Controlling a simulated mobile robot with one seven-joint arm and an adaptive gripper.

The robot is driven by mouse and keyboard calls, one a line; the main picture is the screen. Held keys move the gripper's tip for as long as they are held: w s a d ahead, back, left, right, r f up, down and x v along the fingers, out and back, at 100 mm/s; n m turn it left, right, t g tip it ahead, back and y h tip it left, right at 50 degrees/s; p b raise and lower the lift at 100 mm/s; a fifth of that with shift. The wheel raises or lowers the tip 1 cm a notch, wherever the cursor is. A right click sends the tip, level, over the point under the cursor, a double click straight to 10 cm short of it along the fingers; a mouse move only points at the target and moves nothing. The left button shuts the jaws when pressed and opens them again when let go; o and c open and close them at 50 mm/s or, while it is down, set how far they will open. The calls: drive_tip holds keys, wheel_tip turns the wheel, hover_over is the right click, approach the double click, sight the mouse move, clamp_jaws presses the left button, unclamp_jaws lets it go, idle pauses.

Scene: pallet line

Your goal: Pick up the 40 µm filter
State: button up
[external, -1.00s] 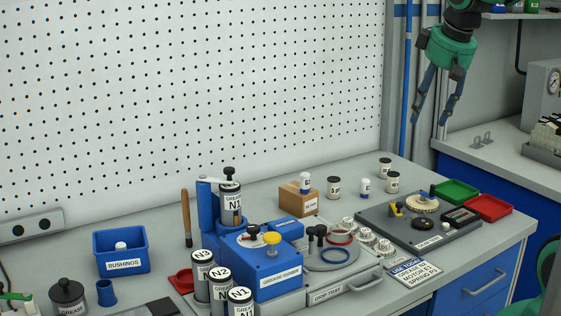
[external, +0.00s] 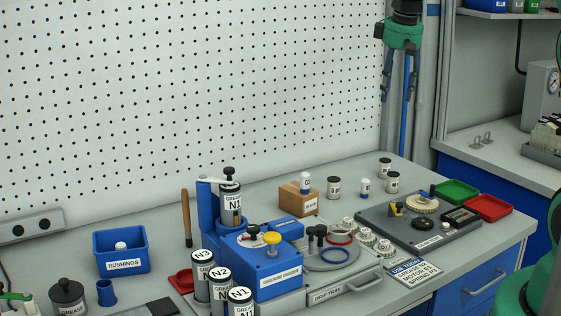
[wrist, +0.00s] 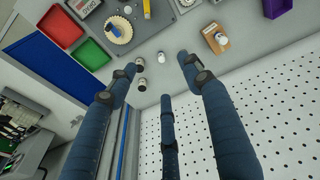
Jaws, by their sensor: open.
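Several small cylinders stand at the back of the bench; none has a label I can read, so I cannot tell which is the 40 µm filter. In the external view a white-and-dark one (external: 334,187) stands right of a cardboard box, a white-and-blue one (external: 365,187) beside it, and two dark-topped ones (external: 392,182) (external: 385,167) further right. Another white-and-blue one (external: 305,183) sits on the box. My gripper (external: 400,92) hangs open and empty, high above the back right of the bench. In the wrist view several of the cylinders (wrist: 139,58) show beyond its fingers.
A grey fixture board (external: 425,236) with a gear lies in front of the cylinders. Green (external: 456,191) and red (external: 488,207) trays stand at the right end. The cardboard box (external: 298,204) is left, a blue grease machine (external: 270,262) nearer. A pegboard wall (external: 200,90) stands behind.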

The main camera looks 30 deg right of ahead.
drive_tip(key=w+d+f+g+p, duration=0.1)
drive_tip(key=w+d+f+p, duration=0.4)
drive_tip(key=w+d+f, duration=0.4)
drive_tip(key=n+g+p, duration=0.1)
drive_tip(key=p, duration=0.3)
hover_over(397, 173)
wheel_tip(397, 173, down, 11)
drive_tip(key=shift+s+a+r, duration=0.1)
drive_tip(key=shift+s+r, duration=0.05)
drive_tip(key=shift+s, duration=0.05)
drive_tip(key=shift+f+p, duration=0.35)
drive_tip(key=shift+f, duration=3.95)
drive_tip(key=shift+w+f+p, duration=0.15)
drive_tip(key=shift+f+p, duration=0.2)
drive_tip(key=shift+f, duration=2.2)
drive_tip(key=shift+c, duration=0.3)
